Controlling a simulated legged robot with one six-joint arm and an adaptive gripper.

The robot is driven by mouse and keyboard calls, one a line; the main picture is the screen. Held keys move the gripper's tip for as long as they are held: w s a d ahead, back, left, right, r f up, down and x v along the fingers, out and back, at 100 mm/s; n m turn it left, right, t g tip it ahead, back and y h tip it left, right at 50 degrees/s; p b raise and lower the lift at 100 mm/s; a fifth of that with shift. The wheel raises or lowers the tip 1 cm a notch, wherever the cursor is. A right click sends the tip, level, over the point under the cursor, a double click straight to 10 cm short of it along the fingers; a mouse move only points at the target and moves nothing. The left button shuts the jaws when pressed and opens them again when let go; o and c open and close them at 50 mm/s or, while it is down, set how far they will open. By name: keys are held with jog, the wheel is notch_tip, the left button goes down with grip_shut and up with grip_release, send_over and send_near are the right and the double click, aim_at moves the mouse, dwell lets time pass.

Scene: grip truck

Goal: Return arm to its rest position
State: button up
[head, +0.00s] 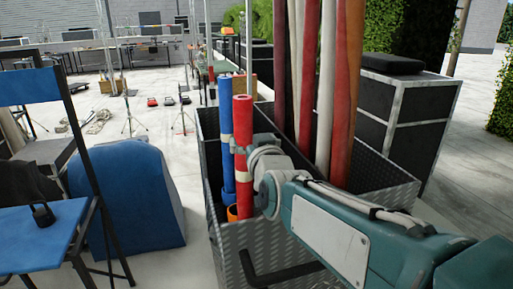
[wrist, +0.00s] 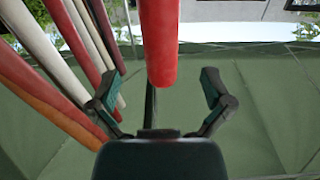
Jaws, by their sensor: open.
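My arm reaches in from the lower right in the head view, and its end is over a metal-sided bin (head: 280,262). My gripper (wrist: 160,82) is open in the wrist view, with a finger on each side. A red roll (head: 242,125) stands upright in the bin, right by the end of my arm. A red roll's end (wrist: 160,40) also shows between the open fingers in the wrist view, with gaps on both sides. A blue roll (head: 226,130) stands just left of the red one. In the head view my fingers are hard to make out.
Tall red, white and orange fabric rolls (head: 325,90) stand in the bin close behind my arm. A black case (head: 405,115) stands at the right. A blue chair (head: 40,225) and blue rounded object (head: 125,195) are left. Open floor (head: 150,115) lies beyond.

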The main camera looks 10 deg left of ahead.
jog(key=s+d+f+m+g+h, duration=0.25)
jog(key=s+d+f, duration=0.3)
jog(key=d, duration=0.45)
jog(key=s+d+f+m+g+h, duration=0.1)
jog(key=s+d+f+g+h, duration=0.35)
jog(key=d, duration=0.65)
jog(key=s+d+f+m+g+h, duration=0.1)
jog(key=s+d+f, duration=0.3)
jog(key=s, duration=0.3)
jog(key=s+d+f+m+g+h, duration=0.1)
jog(key=s+d+f+g, duration=0.1)
jog(key=s+d+f, duration=0.2)
jog(key=s+d, duration=0.1)
jog(key=s, duration=0.2)
jog(key=shift+d+f+m, duration=0.2)
jog(key=shift+f+m, duration=0.05)
jog(key=shift+m, duration=0.1)
jog(key=shift+c, duration=0.3)
